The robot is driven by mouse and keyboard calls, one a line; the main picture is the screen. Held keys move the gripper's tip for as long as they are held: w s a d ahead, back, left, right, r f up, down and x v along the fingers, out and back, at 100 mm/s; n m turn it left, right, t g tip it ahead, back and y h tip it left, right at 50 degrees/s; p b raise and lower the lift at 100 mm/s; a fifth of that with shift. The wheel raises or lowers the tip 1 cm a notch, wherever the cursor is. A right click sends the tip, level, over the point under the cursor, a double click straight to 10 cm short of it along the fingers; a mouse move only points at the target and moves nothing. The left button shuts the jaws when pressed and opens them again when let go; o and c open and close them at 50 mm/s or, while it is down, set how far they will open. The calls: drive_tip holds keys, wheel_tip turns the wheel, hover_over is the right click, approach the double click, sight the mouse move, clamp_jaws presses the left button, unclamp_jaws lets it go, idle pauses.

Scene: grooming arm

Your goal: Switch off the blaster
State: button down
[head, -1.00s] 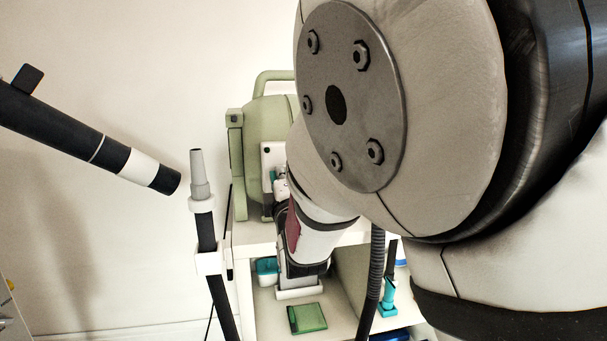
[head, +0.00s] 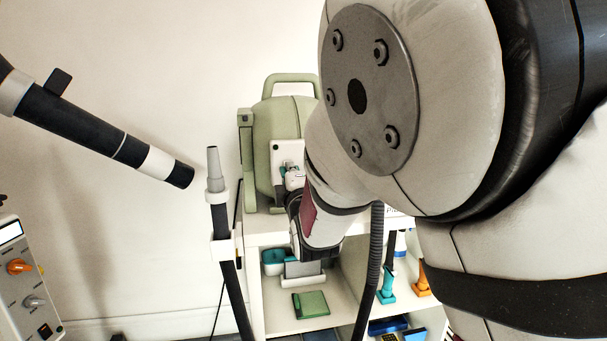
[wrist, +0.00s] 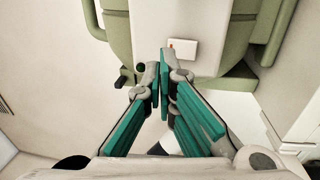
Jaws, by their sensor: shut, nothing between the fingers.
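The blaster (head: 272,120) is a pale green machine with a handle, standing on top of a white shelf unit. A white panel (head: 289,150) with a small dark spot faces me. In the wrist view the green body (wrist: 122,42) fills the top, and a small white plate (wrist: 184,49) with a tiny orange mark sits just beyond the fingertips. My gripper (wrist: 159,75) is shut and empty, its teal-padded fingers close together slightly left of that plate. In the head view my gripper (head: 292,178) is in front of the panel's lower part; whether it touches cannot be told.
A dark tube (head: 90,130) juts in from the left. A control box (head: 22,270) with an orange knob is at lower left. The shelf holds a green pad (head: 311,304) and brushes.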

drive_tip(key=s+d+r+p, duration=0.2)
drive_tip(key=s, duration=0.7)
drive_tip(key=shift+d, duration=0.3)
